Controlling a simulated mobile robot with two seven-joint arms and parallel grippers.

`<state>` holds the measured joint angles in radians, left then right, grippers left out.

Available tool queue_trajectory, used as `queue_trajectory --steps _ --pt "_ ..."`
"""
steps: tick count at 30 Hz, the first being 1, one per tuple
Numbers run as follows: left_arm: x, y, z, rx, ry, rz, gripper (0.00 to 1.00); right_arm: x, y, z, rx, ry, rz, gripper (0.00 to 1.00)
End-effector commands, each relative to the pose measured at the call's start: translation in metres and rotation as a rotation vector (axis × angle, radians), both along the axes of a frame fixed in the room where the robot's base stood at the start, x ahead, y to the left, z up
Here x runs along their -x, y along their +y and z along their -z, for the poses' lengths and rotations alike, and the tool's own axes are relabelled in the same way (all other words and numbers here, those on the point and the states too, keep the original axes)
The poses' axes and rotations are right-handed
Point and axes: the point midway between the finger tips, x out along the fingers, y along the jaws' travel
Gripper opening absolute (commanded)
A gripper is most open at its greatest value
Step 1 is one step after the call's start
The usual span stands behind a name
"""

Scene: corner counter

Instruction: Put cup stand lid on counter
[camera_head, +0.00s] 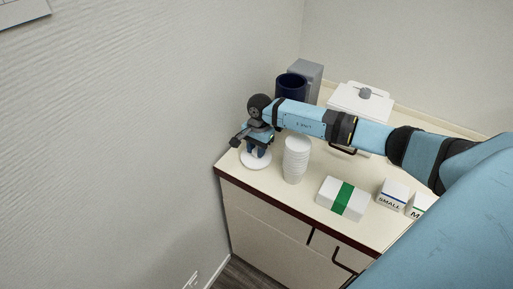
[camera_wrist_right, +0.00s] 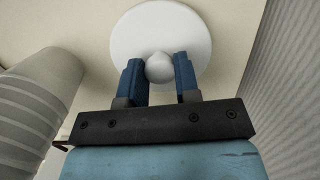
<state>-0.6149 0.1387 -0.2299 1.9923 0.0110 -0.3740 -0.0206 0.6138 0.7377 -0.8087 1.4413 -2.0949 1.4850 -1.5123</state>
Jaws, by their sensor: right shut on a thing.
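The cup stand lid (camera_head: 256,164) is a round white disc at the left end of the counter (camera_head: 228,165). In the right wrist view the lid (camera_wrist_right: 125,35) has a round white knob in its middle. My right gripper (camera_head: 257,151) points down over it, and its two blue fingers (camera_wrist_right: 160,75) are shut on the knob. The lid looks flat and at counter level; whether it fully touches the surface I cannot tell. My left gripper is out of view.
A stack of white cups (camera_head: 296,160) stands just right of the lid, also close in the wrist view (camera_wrist_right: 40,95). A dark blue container (camera_head: 291,88) and a grey box (camera_head: 312,75) stand behind. A white-green pack (camera_head: 342,197) and small boxes (camera_head: 393,194) lie right. The wall is close left.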

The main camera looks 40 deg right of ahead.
Motion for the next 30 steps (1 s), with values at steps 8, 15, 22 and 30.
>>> queue_trajectory --steps 8,15,22,30 --pt "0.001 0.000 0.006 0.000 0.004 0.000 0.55 0.000 0.000 0.003 0.000 0.000 0.001 0.37" --pt "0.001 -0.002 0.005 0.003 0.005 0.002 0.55 0.000 0.000 0.002 0.000 0.000 0.001 0.55" --pt "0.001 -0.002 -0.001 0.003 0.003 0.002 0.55 0.000 0.000 -0.004 0.001 -0.001 0.000 0.55" --pt "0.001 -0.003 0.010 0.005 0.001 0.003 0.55 -0.004 -0.007 -0.054 0.001 -0.005 0.000 0.55"
